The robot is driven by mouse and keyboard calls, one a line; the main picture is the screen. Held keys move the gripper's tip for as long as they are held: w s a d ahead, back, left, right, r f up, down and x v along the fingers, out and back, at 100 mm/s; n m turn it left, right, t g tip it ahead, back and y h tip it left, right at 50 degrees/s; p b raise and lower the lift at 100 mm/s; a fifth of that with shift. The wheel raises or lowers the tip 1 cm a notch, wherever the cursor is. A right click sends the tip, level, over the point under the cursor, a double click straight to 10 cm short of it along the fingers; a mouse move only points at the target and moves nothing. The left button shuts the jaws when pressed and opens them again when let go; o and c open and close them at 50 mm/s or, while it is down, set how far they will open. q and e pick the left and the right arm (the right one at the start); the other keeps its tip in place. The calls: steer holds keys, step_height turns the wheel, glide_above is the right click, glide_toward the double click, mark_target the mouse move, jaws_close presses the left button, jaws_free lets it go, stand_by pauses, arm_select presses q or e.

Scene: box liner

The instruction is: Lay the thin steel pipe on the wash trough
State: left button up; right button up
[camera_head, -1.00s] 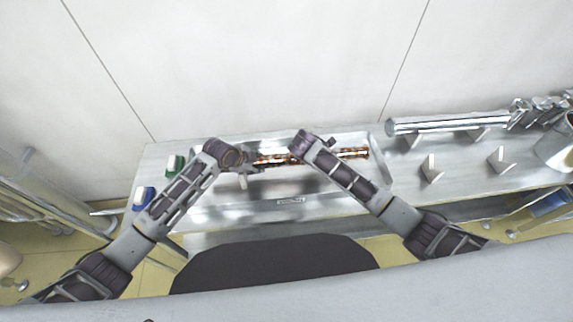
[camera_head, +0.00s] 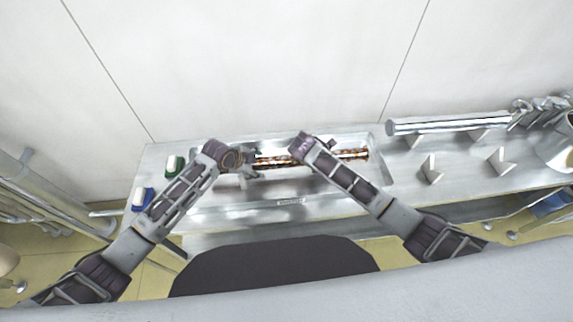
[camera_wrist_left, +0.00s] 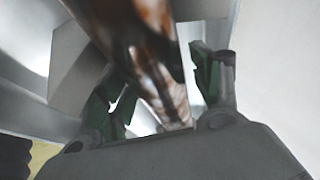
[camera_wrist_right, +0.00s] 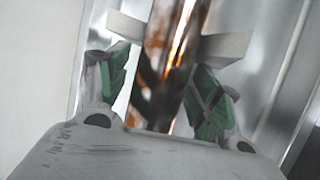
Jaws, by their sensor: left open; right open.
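A thin, shiny pipe with brown, mottled reflections (camera_head: 352,154) lies lengthwise over the steel wash trough (camera_head: 225,213). The pipe also shows in the left wrist view (camera_wrist_left: 135,40) and the right wrist view (camera_wrist_right: 172,60), where pale rests show beside it. My left gripper (camera_head: 251,164) is open around the pipe's left part, with green-padded fingers on both sides (camera_wrist_left: 160,90). My right gripper is open around the pipe further right, its fingers on either side (camera_wrist_right: 160,86). In the head view my right wrist hides most of that gripper.
A thicker silver pipe (camera_head: 450,123) lies on the counter at the right, near angled holders (camera_head: 432,170). Several metal parts (camera_head: 540,108) and a metal vessel (camera_head: 558,148) stand at the far right. A green brush (camera_head: 174,165) and a blue one (camera_head: 143,199) lie left. A wall is behind.

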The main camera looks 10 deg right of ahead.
arm_select(q)
steer(key=shift+v, duration=5.55)
steer(key=shift+s+a+r, duration=0.1)
steer(key=shift+s+r, duration=0.05)
steer(key=shift+r, duration=0.15)
arm_select(e)
steer(key=o, duration=0.4)
steer(key=shift+s+a+r, duration=0.1)
steer(key=shift+r, duration=0.1)
steer(key=v, duration=1.1)
steer(key=shift+r, duration=0.25)
steer(key=shift+s+a, duration=0.1)
steer(key=shift+s, duration=0.1)
